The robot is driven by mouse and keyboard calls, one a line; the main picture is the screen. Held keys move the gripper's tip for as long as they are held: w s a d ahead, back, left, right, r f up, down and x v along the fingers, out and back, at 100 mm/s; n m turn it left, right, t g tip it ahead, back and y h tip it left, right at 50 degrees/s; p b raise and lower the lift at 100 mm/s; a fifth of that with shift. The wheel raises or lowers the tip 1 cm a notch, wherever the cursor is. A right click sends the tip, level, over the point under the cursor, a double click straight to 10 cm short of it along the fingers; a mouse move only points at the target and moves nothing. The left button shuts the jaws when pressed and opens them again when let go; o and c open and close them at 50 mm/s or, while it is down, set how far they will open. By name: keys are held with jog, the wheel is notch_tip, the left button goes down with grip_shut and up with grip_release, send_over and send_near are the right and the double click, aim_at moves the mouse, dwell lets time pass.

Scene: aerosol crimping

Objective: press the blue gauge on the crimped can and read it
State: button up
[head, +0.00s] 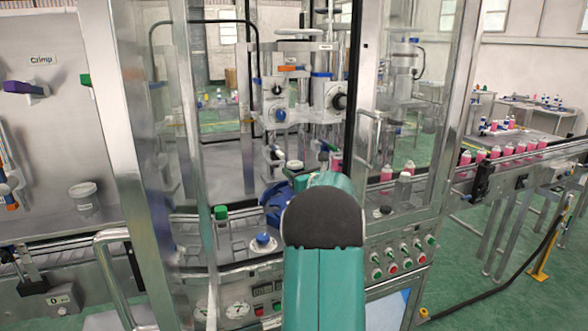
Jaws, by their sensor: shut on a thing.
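My teal arm (324,280) reaches from the bottom centre into the crimping machine's open bay. Its far end and my gripper are hidden behind the arm's dark round joint. A blue-topped round piece (264,241) with a pale base stands on the machine's front deck, left of the arm. I cannot tell whether it is the blue gauge. I cannot tell which can is crimped, and no gauge reading is legible.
A blue star wheel (274,206) sits just left of the arm, under the crimping head (303,100). Steel door frames flank the bay. A conveyor (520,160) with several pink cans runs right; buttons (405,248) are below.

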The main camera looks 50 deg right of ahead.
jog(key=shift+s+f, duration=0.2)
jog(key=shift+s, duration=0.05)
jog(key=shift+w+f, duration=0.15)
jog(key=shift+f, duration=1.5)
jog(key=shift+f, duration=1.1)
dwell(1.0)
